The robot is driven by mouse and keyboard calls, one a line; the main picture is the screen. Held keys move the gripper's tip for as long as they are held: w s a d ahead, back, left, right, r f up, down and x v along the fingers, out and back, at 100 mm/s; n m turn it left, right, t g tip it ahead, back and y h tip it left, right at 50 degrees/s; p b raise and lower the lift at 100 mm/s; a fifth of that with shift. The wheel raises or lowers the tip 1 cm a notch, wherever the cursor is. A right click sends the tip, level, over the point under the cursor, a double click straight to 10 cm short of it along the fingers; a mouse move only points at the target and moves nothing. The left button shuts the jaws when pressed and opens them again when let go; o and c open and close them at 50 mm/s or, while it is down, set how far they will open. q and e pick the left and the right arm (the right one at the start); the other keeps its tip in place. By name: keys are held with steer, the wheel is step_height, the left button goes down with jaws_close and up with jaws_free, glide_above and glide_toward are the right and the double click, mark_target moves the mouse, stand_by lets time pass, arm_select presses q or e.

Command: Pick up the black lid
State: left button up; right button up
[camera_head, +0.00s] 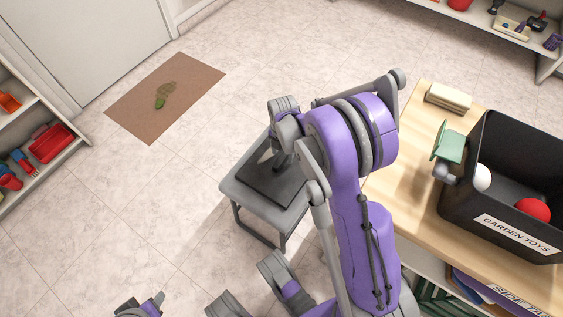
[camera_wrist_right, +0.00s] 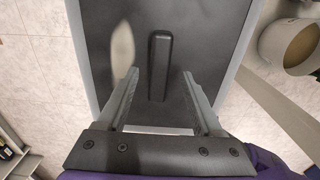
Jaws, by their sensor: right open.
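The black lid (camera_head: 268,183) is a flat dark square on top of a grey stool-like stand (camera_head: 238,193). In the right wrist view the lid (camera_wrist_right: 200,45) fills the middle, with a raised black bar handle (camera_wrist_right: 159,66) at its centre. My right gripper (camera_wrist_right: 159,82) is open, with one finger on each side of the handle's near end and gaps to both. I cannot tell how high the fingers are above the lid. In the head view my right arm hides part of the lid and its handle. Parts of my left arm show at the bottom edge, but its jaws are unclear.
A wooden table (camera_head: 408,160) on the right carries a black bin (camera_head: 461,201) labelled garden toys, holding a red ball (camera_head: 533,209) and a white ball (camera_head: 481,178). Shelves stand at far left and top right. A brown mat (camera_head: 190,100) lies on open tiled floor.

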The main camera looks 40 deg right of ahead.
step_height(320, 180, down, 3)
steer(key=shift+r, duration=0.3)
jaws_close()
